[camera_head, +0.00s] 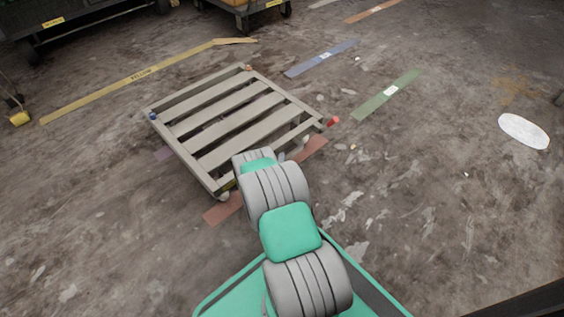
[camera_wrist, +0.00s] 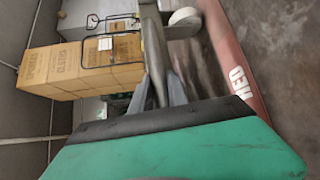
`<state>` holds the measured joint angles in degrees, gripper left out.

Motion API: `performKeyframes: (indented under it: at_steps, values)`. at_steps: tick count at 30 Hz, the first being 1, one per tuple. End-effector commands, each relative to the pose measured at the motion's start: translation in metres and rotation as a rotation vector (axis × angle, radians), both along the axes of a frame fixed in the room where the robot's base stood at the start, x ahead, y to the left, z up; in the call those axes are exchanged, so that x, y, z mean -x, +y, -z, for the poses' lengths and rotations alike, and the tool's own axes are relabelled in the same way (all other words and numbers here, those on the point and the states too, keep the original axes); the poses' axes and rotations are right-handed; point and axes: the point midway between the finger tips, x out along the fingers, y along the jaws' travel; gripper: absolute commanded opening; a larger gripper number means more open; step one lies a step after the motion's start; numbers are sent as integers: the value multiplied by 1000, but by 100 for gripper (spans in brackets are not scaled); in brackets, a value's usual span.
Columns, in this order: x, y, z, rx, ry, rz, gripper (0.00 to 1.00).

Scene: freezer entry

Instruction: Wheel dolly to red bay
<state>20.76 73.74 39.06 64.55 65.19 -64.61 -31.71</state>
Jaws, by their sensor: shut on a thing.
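The dolly (camera_head: 235,122) is a low grey slatted platform on small wheels, standing askew on the concrete floor. Its corners carry small coloured marks, with a red one at the right corner. A red floor strip (camera_head: 222,209) runs under its near right edge and shows at both ends. In the wrist view, the red strip (camera_wrist: 236,72) with white letters lies beside a pale wheel (camera_wrist: 185,20) and a grey bar of the dolly (camera_wrist: 153,40). My gripper (camera_wrist: 164,88) is shut on that bar. In the head view my arm hides the grip.
A yellow strip (camera_head: 140,77), a blue strip (camera_head: 322,58) and a green strip (camera_head: 387,95) mark the floor. Dark carts (camera_head: 75,20) stand at the back left. Cartons (camera_wrist: 85,65) show in the wrist view. The right floor is open, with a white patch (camera_head: 524,131).

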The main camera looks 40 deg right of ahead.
Motion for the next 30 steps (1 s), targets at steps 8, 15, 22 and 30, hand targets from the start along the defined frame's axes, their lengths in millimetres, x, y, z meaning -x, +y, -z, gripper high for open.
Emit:
performKeyframes:
  at_steps: [8,15,22,30]
  values:
    - [-16,-2,-1,2,-4,5,0]
    - [-28,-1,-1,1,1,4,0]
    - [-28,0,-1,2,0,2,30]
    - [-28,2,0,1,1,-1,41]
